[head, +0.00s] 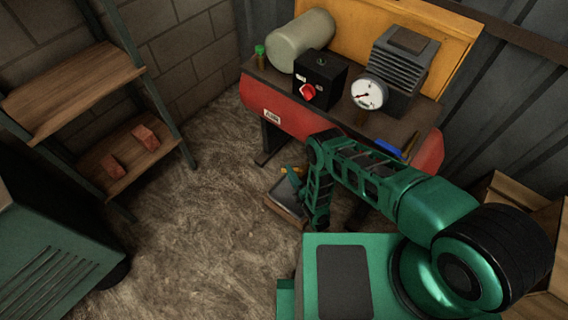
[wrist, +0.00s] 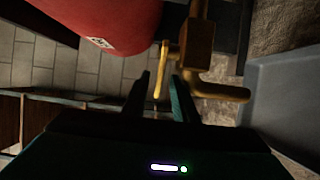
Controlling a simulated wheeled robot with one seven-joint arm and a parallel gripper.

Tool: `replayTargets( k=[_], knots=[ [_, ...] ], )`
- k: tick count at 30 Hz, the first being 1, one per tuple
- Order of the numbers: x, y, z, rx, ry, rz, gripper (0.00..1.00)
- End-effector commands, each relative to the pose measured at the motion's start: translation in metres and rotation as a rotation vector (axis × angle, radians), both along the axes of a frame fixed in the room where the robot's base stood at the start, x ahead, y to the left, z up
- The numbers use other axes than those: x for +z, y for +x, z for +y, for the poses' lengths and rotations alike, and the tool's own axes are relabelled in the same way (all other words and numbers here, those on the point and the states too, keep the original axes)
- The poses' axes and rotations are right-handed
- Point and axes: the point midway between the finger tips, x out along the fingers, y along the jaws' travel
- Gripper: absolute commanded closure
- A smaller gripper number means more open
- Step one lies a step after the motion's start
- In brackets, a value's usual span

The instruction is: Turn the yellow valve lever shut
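The yellow valve lever (wrist: 162,75) shows in the wrist view as a thin bar beside a brass valve body and pipe (wrist: 200,45). A small patch of yellow at the valve (head: 291,169) shows in the head view, low beside the red tank, mostly hidden by my arm. My gripper (wrist: 161,77) is open, with its two dark fingers apart. The lever's free end appears in the gap between the fingertips; I cannot tell whether either finger touches it. In the head view my gripper (head: 290,182) is small and partly hidden.
The red compressor tank (head: 285,110) stands above and behind the valve, carrying a gauge (head: 367,92) and a black switch box (head: 320,78). A grey tray (head: 287,196) lies on the floor below my gripper. Shelves (head: 75,90) stand at left; the floor between is clear.

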Motion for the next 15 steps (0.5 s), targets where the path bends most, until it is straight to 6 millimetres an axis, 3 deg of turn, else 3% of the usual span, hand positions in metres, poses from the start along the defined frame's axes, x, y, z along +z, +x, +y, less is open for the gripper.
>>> replayTargets(
  k=[6, 15],
  knots=[
    [0.001, 0.033, 0.015, -0.002, 0.001, -0.002, 0.74],
    [0.001, 0.051, 0.024, -0.003, 0.001, 0.000, 0.74]
  ],
)
